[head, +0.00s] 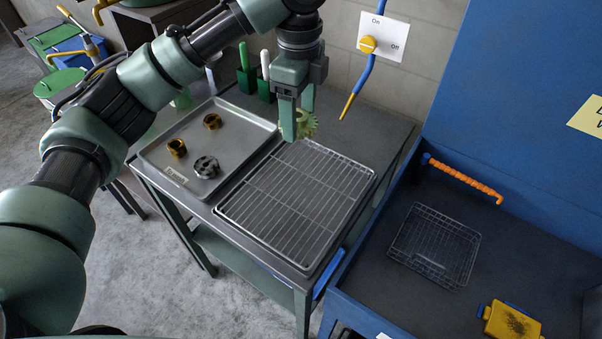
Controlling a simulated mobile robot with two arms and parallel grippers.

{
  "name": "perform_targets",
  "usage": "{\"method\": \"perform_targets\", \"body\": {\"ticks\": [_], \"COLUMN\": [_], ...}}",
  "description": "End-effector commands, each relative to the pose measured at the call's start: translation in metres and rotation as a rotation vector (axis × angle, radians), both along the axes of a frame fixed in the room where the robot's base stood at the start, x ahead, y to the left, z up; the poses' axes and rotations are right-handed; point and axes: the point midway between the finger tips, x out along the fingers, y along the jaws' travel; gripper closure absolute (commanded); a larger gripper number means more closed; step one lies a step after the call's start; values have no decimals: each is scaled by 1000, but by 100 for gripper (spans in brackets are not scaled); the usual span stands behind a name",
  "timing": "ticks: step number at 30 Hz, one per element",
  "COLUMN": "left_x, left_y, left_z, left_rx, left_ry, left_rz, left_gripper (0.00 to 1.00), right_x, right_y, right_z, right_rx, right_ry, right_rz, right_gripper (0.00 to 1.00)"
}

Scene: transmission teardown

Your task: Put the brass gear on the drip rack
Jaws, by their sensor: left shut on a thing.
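My left gripper (297,115) is shut on the brass gear (305,125), a yellowish toothed wheel partly hidden by the fingers. It holds the gear over the far edge of the drip rack (330,200), as seen in the head view. The gear appears to be above the rack, but the exact height is hard to tell. The drip rack is a wire grid in a shallow frame on the grey table, and its visible surface is empty. My right gripper is not in view.
A metal tray (226,113) left of the rack holds two brass-coloured rings (177,148) and a grey gear (206,167). Green holders with brushes (246,78) stand behind. A blue basin at right holds a wire basket (435,246) and a yellow sponge-like block (511,322).

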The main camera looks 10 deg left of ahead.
Motion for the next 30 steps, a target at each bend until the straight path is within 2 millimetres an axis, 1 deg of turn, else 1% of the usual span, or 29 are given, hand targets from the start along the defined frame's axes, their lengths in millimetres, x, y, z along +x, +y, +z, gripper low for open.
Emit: {"method": "perform_targets", "body": {"ticks": [2,4,9,11,15,18,21,26,30], "left_x": [0,0,-1,0,-1,0,0,0,0], "left_y": [-1,-2,-2,-1,0,0,-1,-1,0], "left_z": [-5,-18,-62,-74,-109,-130,-145,-156,-176], "left_rx": [-2,-2,-3,0,1,-1,-1,-1,0], "left_ry": [2,6,6,4,4,2,1,-1,2], "left_rz": [-17,-21,-19,-17,-17,-16,-17,-17,-16], "left_gripper": [100,100,100,100,100,100,100,100,100], "right_x": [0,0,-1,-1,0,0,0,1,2], "right_y": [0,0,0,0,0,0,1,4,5], "right_z": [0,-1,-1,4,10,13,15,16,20], "right_rx": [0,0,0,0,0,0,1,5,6], "right_ry": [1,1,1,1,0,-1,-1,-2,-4], "right_rz": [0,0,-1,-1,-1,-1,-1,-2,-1], "right_gripper": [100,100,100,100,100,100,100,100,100]}}
